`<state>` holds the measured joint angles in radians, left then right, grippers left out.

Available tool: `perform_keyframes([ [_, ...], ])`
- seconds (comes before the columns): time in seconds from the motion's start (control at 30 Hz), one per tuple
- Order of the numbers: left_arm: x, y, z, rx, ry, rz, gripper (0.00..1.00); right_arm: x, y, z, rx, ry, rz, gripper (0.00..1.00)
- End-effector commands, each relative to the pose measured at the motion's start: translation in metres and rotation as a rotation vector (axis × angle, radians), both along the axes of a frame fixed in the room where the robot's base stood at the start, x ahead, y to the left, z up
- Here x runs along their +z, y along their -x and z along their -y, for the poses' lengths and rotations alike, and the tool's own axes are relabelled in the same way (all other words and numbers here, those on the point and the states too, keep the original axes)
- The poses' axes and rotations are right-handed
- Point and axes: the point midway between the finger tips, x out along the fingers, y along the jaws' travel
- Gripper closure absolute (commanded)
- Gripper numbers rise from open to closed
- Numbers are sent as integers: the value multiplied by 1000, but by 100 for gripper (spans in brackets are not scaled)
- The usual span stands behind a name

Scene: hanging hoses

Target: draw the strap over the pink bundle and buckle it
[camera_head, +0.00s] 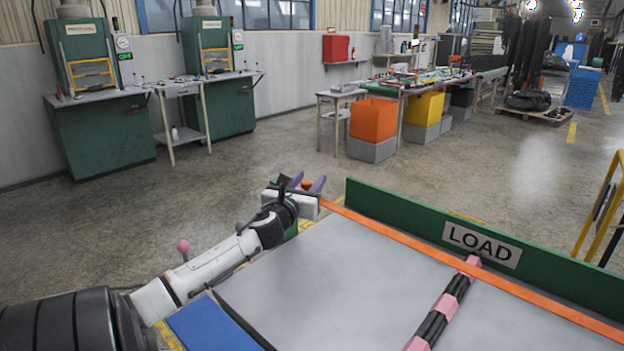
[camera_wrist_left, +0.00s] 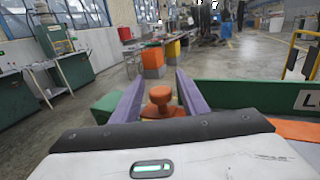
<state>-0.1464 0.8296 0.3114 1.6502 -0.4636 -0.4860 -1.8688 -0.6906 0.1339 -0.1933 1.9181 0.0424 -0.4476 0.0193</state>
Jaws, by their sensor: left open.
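The pink bundle (camera_head: 447,303), pink with black bands, lies on a grey bed (camera_head: 325,290). The orange strap (camera_head: 400,238) runs straight along the bed's far side; the bundle's far end seems to lie across it. At the strap's left end is an orange knob (camera_head: 307,184), which also shows in the left wrist view (camera_wrist_left: 160,97). My left gripper (camera_head: 308,180) is open at that end. Its purple fingers (camera_wrist_left: 159,75) stand either side of the knob, with visible gaps. I cannot make out a buckle. My right gripper is not in view.
A green board (camera_head: 390,210) with a LOAD sign (camera_head: 481,244) stands along the bed's far edge. A blue panel (camera_head: 205,325) lies at the near left. A yellow rail (camera_head: 597,205) stands at the right. The floor beyond is mostly clear.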

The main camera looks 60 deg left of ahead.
Motion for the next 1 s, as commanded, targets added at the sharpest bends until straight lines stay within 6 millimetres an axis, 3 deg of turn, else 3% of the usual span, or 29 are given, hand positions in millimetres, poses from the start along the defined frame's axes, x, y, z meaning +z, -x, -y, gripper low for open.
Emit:
perform_keyframes([
  [0.2,0,-14,-10,0,1,0,60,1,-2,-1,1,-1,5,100],
  [0.53,0,-17,-11,-1,1,-1,60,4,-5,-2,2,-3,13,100],
  [0.8,0,-17,-11,-1,1,-1,100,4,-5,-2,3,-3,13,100],
  [1.0,-1,-15,-17,1,-1,-2,100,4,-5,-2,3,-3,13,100],
])
